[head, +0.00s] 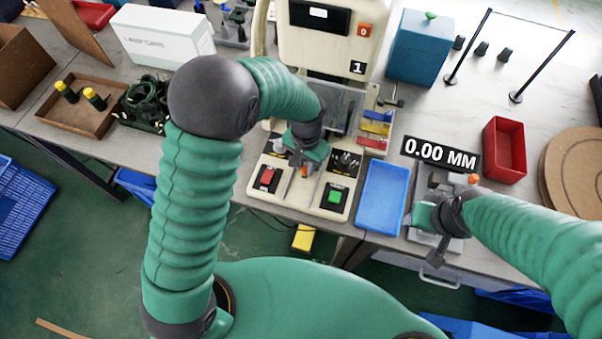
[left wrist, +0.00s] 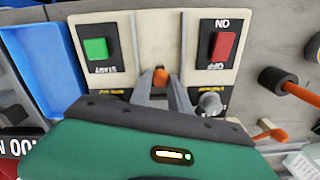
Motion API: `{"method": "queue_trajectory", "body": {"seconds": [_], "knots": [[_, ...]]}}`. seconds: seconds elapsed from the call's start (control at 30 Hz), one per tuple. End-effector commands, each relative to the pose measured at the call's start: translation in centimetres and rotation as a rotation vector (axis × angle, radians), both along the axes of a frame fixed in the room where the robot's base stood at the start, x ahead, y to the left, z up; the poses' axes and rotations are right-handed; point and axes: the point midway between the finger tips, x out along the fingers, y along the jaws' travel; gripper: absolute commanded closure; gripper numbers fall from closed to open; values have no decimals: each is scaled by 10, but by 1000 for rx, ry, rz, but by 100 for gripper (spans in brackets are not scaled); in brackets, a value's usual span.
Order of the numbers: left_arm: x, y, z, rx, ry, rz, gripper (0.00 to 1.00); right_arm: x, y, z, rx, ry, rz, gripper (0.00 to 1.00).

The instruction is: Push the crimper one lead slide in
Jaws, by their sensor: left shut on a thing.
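Crimper one (head: 315,40) is the cream machine marked "1" at the back middle of the head view. Its front panel (head: 268,200) carries a red OFF button and a green START button. The lead slide's orange knob (left wrist: 161,76) shows between these buttons in the left wrist view. My left gripper (head: 304,172) reaches down over the panel with its fingers shut around the knob. The slide's body is mostly hidden by the gripper. My right gripper (head: 437,256) hangs at the right, near the table's front edge; its finger opening is unclear.
A blue tray (head: 381,197) lies right of the panel. A "0.00 MM" display (head: 440,154) and a red bin (head: 505,150) stand farther right. A brown tray (head: 58,119) and white box (head: 161,37) are left. An orange-handled lever (left wrist: 287,86) shows in the left wrist view.

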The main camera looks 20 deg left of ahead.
Motion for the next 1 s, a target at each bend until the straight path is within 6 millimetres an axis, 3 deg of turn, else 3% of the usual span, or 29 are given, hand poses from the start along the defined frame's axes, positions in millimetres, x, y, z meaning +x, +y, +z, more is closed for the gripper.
{"method": "queue_trajectory", "body": {"seconds": [0.37,0.4,0.57,0.87,1.0], "knots": [[6,0,-1,0,-8,0,100,0,0,2,0,1,0,48],[6,0,-1,-1,-9,0,75,0,0,2,0,1,0,48],[5,0,-1,0,-5,0,55,0,0,2,0,0,0,48],[4,0,-1,0,-2,-1,55,0,0,2,0,0,0,48],[4,0,17,-1,-5,-1,55,0,0,3,0,0,0,48]]}}
